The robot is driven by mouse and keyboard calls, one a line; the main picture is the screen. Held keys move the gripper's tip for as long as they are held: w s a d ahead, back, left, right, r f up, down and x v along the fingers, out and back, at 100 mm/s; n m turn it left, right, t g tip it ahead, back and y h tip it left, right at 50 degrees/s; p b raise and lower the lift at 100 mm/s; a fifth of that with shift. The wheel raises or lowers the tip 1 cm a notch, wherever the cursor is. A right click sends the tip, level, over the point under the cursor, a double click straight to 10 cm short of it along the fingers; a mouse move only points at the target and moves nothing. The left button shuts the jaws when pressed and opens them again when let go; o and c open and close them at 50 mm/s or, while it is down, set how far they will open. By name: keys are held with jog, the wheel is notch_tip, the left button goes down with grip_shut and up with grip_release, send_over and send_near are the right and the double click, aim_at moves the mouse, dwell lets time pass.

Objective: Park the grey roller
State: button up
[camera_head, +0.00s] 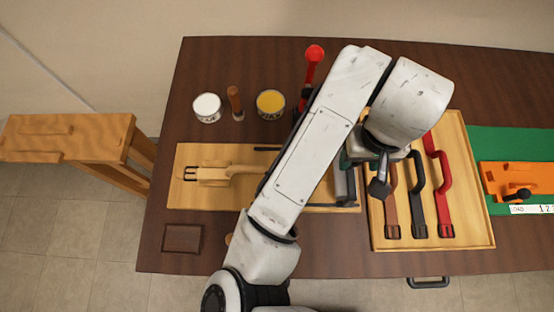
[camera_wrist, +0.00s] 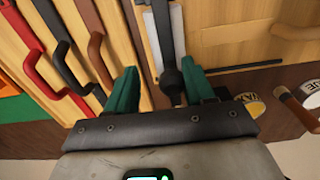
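The grey roller (camera_head: 343,187) lies near the right end of the light wooden board (camera_head: 225,203), partly hidden by my arm in the head view. In the wrist view its long grey body (camera_wrist: 178,32) runs away from me, and a dark rounded handle end points toward my gripper (camera_wrist: 160,88). The two green fingers are apart, so my gripper is open. The dark end lies between them in the picture, closer to the right finger. I cannot tell whether it touches. In the head view my gripper is mostly hidden under my wrist.
A wooden tray (camera_head: 480,240) with brown, black and red straps (camera_head: 441,190) stands right of the board. Behind the board are a white tin (camera_head: 207,107), a brown-handled tool (camera_head: 235,102), a yellow tin (camera_head: 270,104) and a red-topped tool (camera_head: 313,62). A tan strap piece (camera_head: 215,173) lies on the board's left.

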jog(key=shift+a, duration=0.15)
dwell(0.3)
jog(key=shift+r, duration=0.2)
notch_tip(320, 180, up, 6)
jog(key=p, duration=0.6)
jog(key=shift+f, duration=0.1)
jog(key=shift+f, duration=0.1)
dwell(0.4)
